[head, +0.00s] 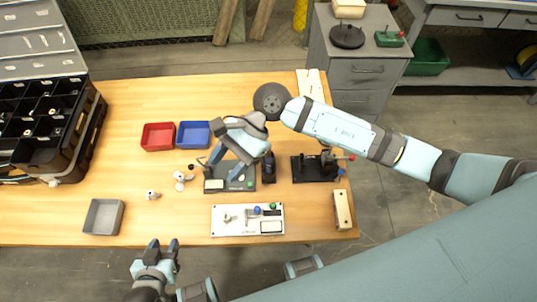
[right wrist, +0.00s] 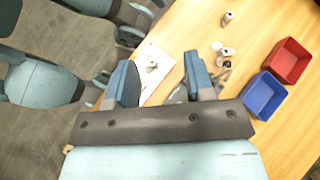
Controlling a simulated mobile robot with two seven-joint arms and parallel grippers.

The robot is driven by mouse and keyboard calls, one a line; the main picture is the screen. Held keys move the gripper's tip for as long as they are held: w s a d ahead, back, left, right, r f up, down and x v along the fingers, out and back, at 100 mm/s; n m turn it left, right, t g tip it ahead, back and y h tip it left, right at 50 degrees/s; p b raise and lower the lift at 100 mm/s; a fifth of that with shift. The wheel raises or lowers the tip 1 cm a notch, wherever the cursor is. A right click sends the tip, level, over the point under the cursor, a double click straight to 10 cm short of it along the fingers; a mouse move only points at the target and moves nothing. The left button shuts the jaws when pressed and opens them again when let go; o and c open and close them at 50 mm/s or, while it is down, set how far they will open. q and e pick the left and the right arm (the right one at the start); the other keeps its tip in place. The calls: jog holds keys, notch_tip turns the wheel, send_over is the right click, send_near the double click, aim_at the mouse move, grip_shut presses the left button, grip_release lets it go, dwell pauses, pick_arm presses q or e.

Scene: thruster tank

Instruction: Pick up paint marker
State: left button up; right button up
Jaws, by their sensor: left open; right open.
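I cannot make out a paint marker for certain in either view. My right gripper (head: 230,164) is open above the dark mat with a pale plate (head: 216,184) in the middle of the table, and it covers part of that mat. My left gripper (head: 164,246) is open and empty, off the table's front edge.
The red bin (head: 158,136) and blue bin (head: 194,134) stand left of my right gripper. A dark bottle (head: 269,168) and a black fixture (head: 315,168) stand to its right. The grey tray (head: 103,216) is at front left.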

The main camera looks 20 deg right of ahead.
jog(key=w+d+f+n+t+h+b, duration=0.1)
jog(key=w+d+n+t+h, duration=0.15)
jog(key=w+d+h, duration=0.3)
jog(key=w+d+f+n+t+h, duration=0.2)
jog(key=w+d+n+h, duration=0.15)
jog(key=d, duration=0.25)
jog(key=shift+m+g+h, duration=0.25)
jog(key=shift+m+h, duration=0.05)
jog(key=shift+m, duration=0.1)
jog(key=f, duration=0.6)
jog(key=shift+d+f, duration=0.3)
jog(key=shift+f, duration=0.05)
jog(key=shift+w+d+f+p, duration=0.15)
jog(key=shift+f+p, duration=0.1)
jog(key=shift+f, duration=0.8)
jog(key=shift+w+a+f+p, duration=0.1)
jog(key=shift+f+p, duration=0.2)
jog(key=shift+f, duration=0.75)
jog(key=shift+w+d+f+p, duration=0.15)
jog(key=shift+f+p, duration=0.1)
jog(key=shift+f, duration=0.8)
grip_shut()
